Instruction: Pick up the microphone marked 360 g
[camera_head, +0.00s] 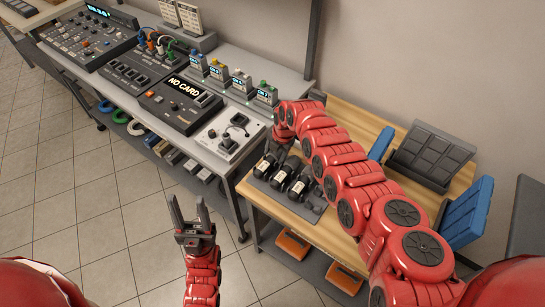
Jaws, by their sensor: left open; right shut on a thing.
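Several black microphones with small white labels lie side by side in a dark grey holder (317,212) on the wooden table; the labels are too small to read. The leftmost visible microphone (264,166) is nearest my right gripper, and another microphone (299,188) lies to its right. My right arm reaches over the holder from the right. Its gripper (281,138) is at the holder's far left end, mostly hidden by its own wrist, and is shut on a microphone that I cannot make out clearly. My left gripper (188,212) is open and empty above the floor, left of the table.
A grey bench (222,152) with mixers and a console reading NO CARD (181,101) stands to the left. A dark tray (431,155) and blue bins (466,211) stand on the right of the wooden table (342,243). Orange cases (292,245) sit below. The floor at left is clear.

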